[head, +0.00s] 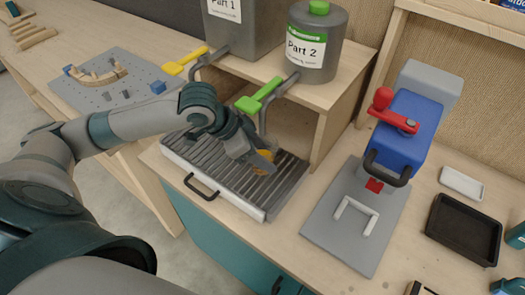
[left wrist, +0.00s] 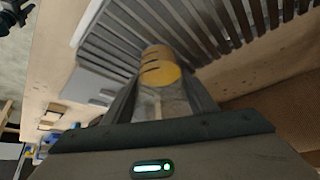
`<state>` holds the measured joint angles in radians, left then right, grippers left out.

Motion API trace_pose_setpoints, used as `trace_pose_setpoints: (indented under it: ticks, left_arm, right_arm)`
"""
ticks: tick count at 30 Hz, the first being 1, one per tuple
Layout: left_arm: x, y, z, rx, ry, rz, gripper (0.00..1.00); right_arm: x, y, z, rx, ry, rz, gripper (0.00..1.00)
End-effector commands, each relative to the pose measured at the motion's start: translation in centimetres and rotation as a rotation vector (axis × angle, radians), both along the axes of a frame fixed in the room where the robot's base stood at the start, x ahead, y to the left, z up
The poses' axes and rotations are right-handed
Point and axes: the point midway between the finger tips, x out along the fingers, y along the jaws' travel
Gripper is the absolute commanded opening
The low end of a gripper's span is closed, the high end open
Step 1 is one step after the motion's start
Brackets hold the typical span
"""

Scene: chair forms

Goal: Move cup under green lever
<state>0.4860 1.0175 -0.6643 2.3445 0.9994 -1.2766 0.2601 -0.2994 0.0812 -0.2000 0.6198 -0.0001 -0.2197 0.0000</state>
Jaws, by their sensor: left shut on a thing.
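A small yellow-orange cup (head: 263,161) is at my left gripper (head: 262,164), which is shut on it. In the left wrist view the cup (left wrist: 160,70) sits between the fingertips, close to the grey slatted drip tray (head: 230,180); I cannot tell whether it touches the slats. The green lever (head: 259,95) is on the tap of the grey Part 2 container (head: 313,45), above and close to the gripper in the head view. My right gripper is not in view.
A yellow lever (head: 186,62) sits on the Part 1 container (head: 240,25). A blue press with a red handle (head: 398,125) stands to the right on a grey plate (head: 335,235). A black tray (head: 463,228) lies at the far right.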

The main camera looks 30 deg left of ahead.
Motion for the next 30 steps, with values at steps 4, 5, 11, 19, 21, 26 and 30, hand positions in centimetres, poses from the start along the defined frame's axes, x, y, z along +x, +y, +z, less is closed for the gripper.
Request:
trace_pose_setpoints:
  ticks: [4, 5, 11, 19, 21, 26, 30]
  left_arm:
    - [0.02, -0.01, -0.11, 0.0, -0.001, -0.001, 0.4]
    - [0.02, 0.0, -0.1, 0.0, -0.001, -0.001, 0.4]
    - [0.0, 0.01, -0.25, 0.0, -0.001, -0.001, 0.4]
    - [0.0, 0.02, -0.31, 0.0, 0.0, -0.001, 0.71]
    - [0.0, 0.01, -0.3, 0.0, 0.0, -0.001, 0.71]
    - [0.01, 0.01, -0.09, 0.001, -0.002, -0.001, 0.71]
    - [-0.27, 0.42, 0.59, 0.002, -0.003, 0.0, 0.71]
  right_arm:
    - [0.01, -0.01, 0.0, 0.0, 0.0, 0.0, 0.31]
    - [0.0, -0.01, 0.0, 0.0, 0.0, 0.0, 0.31]
    - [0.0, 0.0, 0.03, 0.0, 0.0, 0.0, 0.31]
    - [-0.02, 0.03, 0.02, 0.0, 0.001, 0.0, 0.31]
    - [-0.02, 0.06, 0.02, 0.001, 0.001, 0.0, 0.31]
    - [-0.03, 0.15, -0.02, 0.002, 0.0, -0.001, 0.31]
    - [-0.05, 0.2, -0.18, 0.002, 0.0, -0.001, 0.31]
